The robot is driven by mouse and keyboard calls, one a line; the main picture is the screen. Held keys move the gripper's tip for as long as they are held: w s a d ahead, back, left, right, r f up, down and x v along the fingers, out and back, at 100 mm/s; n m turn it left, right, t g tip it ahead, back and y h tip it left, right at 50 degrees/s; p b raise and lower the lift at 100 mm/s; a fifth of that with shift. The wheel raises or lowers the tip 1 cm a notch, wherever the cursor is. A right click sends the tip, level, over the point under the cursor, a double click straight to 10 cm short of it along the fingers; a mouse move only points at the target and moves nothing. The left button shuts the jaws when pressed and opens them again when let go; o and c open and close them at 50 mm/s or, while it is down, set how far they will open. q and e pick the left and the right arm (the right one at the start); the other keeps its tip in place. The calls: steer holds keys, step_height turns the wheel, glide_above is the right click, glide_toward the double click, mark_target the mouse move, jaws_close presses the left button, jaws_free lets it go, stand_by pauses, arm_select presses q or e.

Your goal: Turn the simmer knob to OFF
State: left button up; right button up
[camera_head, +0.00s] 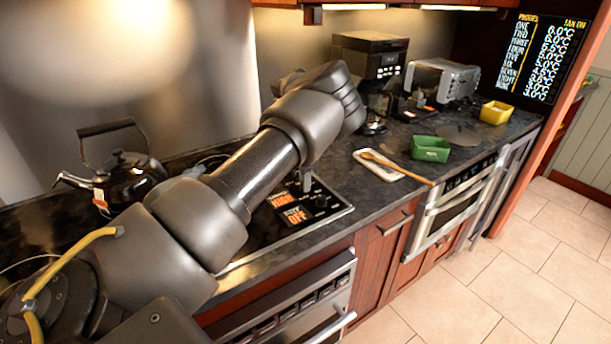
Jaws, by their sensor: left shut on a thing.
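The stove control panel (335,208) is set in the dark counter at the middle of the view, with small orange-and-black labels, one of which reads OFF (297,215). My left arm crosses in front of the stove and bends down behind its own forearm. My left gripper (302,183) shows only as dark fingertips at the panel, just behind the labels. It is shut on what looks like the simmer knob, which the fingers and arm mostly hide. The knob's pointer cannot be read. My right gripper is not in view.
A black kettle (130,178) stands on the hob at left. A wooden spoon (395,166) lies on a white tray right of the panel. A green container (430,149), a yellow container (496,112), a toaster oven (441,80) and a coffee machine (369,57) stand farther back.

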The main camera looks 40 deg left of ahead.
arm_select(q)
steer(key=n+p, duration=0.1)
steer(key=n, duration=0.3)
steer(key=shift+n, duration=0.3)
steer(key=n+p, duration=0.1)
steer(key=n, duration=0.2)
steer(key=shift+n, duration=0.4)
steer(key=n, duration=0.9)
steer(key=shift+d+n+p, duration=0.1)
steer(key=shift+n+p, duration=0.25)
steer(key=shift+n, duration=0.05)
steer(key=n, duration=0.4)
steer(key=shift+n, duration=0.3)
steer(key=n, duration=0.4)
steer(key=shift+n, duration=0.3)
steer(key=n, duration=0.5)
steer(key=shift+f+n, duration=0.1)
steer(key=shift+n, duration=1.9)
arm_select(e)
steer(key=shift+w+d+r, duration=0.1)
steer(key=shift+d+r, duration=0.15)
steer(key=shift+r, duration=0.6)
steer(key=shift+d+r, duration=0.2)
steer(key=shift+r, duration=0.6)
